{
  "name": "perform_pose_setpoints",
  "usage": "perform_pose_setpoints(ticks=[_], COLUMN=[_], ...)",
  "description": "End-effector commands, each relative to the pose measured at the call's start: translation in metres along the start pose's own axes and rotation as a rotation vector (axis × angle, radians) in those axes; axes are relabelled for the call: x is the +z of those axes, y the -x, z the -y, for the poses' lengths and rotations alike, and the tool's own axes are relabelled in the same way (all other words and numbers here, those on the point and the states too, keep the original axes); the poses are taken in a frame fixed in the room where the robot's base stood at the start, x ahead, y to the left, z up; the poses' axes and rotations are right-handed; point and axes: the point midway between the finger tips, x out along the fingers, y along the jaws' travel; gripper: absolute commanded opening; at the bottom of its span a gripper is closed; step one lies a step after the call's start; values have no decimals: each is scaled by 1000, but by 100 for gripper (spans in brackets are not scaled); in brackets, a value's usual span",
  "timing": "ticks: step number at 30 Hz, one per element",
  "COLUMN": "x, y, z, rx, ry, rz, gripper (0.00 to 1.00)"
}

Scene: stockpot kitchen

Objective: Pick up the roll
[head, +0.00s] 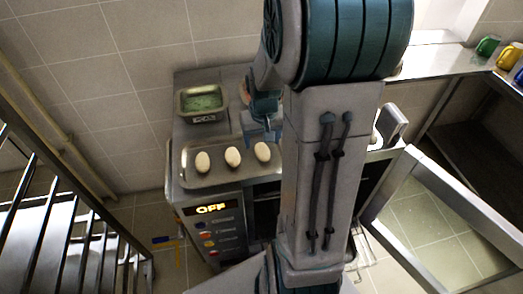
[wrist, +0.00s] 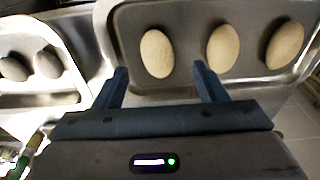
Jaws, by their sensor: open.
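Three pale oval rolls lie in a row on a metal tray (head: 222,184), the left one (head: 203,162), the middle one (head: 233,157) and the right one (head: 263,152). My gripper (head: 262,132) is just behind the right roll in the head view, partly hidden by my arm. In the wrist view my gripper (wrist: 162,78) is open and empty, its two fingers spread at the tray's edge. One roll (wrist: 156,53) shows between and beyond the fingertips. Two more rolls (wrist: 223,45) (wrist: 285,45) lie to its right. I cannot tell the gripper's height above the tray.
A metal container with green contents (head: 202,101) stands behind the tray. A panel reading OFF (head: 212,209) is below it. An open glass door (head: 430,215) is at the right. Green (head: 488,46) and yellow (head: 509,56) mugs stand far right. Metal railings (head: 75,240) are at left.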

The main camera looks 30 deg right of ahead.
Motion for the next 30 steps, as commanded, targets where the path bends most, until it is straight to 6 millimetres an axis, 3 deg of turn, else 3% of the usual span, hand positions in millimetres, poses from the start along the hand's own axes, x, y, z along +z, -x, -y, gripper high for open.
perform_pose_setpoints(ticks=[15,25,30], x=[-2,-3,-3], y=[-49,-53,-53], z=[-3,-3,-3], rx=[0,0,0], ry=[1,0,0], rz=[2,-1,-1], gripper=[65,65,18])
